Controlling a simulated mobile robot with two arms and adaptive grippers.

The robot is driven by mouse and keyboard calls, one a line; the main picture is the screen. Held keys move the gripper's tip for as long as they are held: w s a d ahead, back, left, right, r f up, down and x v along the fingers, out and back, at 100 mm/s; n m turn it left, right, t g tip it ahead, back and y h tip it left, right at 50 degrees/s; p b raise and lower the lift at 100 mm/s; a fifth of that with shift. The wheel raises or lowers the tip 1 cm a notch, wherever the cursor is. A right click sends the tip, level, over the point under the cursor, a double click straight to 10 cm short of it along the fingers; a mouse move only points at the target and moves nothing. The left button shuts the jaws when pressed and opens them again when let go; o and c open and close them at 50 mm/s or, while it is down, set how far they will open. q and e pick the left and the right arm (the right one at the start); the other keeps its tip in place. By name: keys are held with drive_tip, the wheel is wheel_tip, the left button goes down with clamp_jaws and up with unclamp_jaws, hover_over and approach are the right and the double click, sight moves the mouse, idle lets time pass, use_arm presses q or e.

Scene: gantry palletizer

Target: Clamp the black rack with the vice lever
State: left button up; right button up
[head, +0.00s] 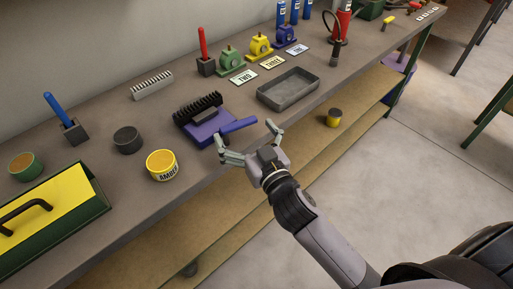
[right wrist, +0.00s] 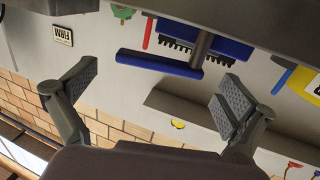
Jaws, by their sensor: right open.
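The blue-purple vice (head: 207,130) sits on the grey workbench near its front edge. The black toothed rack (head: 198,107) lies along its back side; I cannot tell how tightly it is held. The blue vice lever (head: 239,125) sticks out from the vice to the right. My right gripper (head: 245,133) is open and empty, just in front of the lever. In the right wrist view, the lever (right wrist: 158,63) lies crosswise ahead of the open fingers, apart from them, with the rack (right wrist: 178,45) partly hidden behind it. My left gripper is out of view.
A yellow AMBER tin (head: 162,166) and a dark round pot (head: 127,140) stand left of the vice. A grey tray (head: 289,90) is to its right. A green and yellow toolbox (head: 45,215) fills the near left. The floor in front of the bench is free.

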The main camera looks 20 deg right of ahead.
drive_tip(key=s+d, duration=0.1)
drive_tip(key=s, duration=0.7)
drive_tip(key=shift+s, duration=0.3)
drive_tip(key=shift+d, duration=0.1)
drive_tip(key=shift+c, duration=0.4)
